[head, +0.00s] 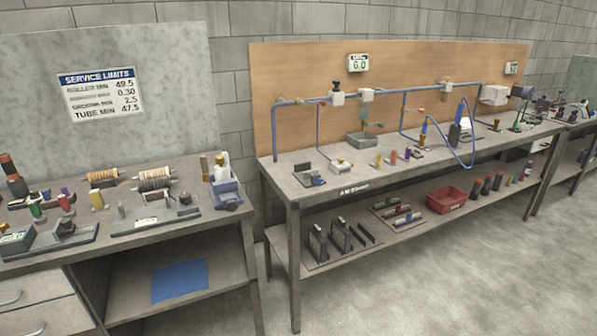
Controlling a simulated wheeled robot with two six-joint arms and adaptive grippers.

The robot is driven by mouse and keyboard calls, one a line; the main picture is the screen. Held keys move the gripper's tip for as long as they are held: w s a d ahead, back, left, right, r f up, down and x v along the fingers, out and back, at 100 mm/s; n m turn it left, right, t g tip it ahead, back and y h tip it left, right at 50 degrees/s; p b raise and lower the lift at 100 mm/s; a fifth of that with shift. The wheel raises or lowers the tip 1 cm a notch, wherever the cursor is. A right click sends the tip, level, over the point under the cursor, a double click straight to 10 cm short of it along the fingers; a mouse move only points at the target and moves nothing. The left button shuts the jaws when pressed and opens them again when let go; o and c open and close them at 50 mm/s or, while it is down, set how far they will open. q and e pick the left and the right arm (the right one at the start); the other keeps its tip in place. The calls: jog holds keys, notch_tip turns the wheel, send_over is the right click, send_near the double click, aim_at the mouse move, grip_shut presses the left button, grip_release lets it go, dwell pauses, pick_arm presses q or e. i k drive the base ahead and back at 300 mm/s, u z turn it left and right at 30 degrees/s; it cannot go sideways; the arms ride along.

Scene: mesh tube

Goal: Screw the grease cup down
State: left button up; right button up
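Neither of my grippers nor either arm shows in the head view. I cannot single out the grease cup for sure. A small yellow-brass cylinder (97,199) stands on the left bench, in front of the wound rollers (154,181). A blue-grey vise-like fixture (224,190) with a white upright part sits at the right end of the left bench. The parts are too small to show any threads.
The left bench (190,226) and right bench (293,193) stand apart with a gap between them. Blue pipework (405,103) runs along a wooden backboard (290,65). A red bin (446,199) sits on the right bench's lower shelf. Open concrete floor (470,270) lies in front.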

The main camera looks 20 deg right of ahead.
aim_at(219, 159)
jog(key=z, duration=4)
jog(key=i, duration=0.1)
jog(key=u, duration=2.6)
jog(key=i, duration=1)
jog(key=u, duration=0.35)
jog(key=i, duration=0.85)
jog(key=u, duration=0.55)
